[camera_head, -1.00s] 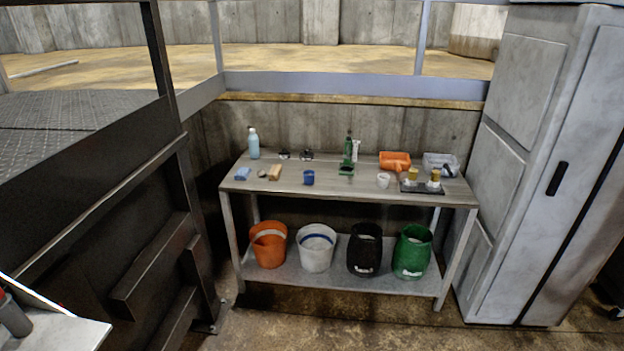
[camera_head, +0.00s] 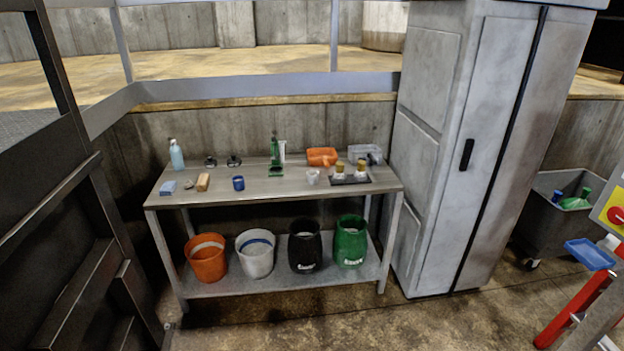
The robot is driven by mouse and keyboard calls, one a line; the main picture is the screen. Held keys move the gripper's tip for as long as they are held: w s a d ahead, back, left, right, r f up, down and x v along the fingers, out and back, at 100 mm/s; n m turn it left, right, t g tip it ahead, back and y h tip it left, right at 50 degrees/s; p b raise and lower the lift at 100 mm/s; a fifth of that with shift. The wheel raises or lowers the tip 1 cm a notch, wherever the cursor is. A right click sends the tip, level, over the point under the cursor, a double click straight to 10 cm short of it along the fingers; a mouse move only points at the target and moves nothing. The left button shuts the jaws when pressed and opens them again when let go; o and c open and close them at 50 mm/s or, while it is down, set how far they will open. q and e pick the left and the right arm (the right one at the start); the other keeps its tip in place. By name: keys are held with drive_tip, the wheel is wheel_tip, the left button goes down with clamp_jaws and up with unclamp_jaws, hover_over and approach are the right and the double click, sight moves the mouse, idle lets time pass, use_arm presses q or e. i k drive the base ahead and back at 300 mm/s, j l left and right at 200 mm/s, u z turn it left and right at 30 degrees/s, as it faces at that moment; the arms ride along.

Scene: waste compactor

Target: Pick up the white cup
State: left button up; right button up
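A small white cup (camera_head: 312,177) stands on the grey worktable (camera_head: 215,200), right of the table's middle and near its front. It is just left of a dark tray (camera_head: 350,179) that holds bottles with yellowish tops. A blue cup (camera_head: 238,183) stands further left on the same table. Neither of my grippers shows in the head view, and the table is some distance away.
Several buckets, one of them orange (camera_head: 206,258), stand on the lower shelf. A tall grey cabinet (camera_head: 468,150) is close to the table's right end. Dark metal railing (camera_head: 75,180) is at the left. Floor (camera_head: 300,325) before the table is clear.

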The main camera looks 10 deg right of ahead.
sight(312, 174)
drive_tip(key=i+l+z, duration=0.1)
drive_tip(key=i+l, duration=0.25)
drive_tip(key=i, duration=0.15)
drive_tip(key=i+l+z, duration=0.1)
drive_tip(key=i+l, duration=0.2)
drive_tip(key=i, duration=0.15)
drive_tip(key=i+l, duration=0.25)
drive_tip(key=i, duration=0.25)
drive_tip(key=i+l+z, duration=0.15)
drive_tip(key=i+l, duration=0.15)
drive_tip(key=i, duration=0.2)
drive_tip(key=i+l+z, duration=0.1)
drive_tip(key=i, duration=0.4)
drive_tip(key=l, duration=0.1)
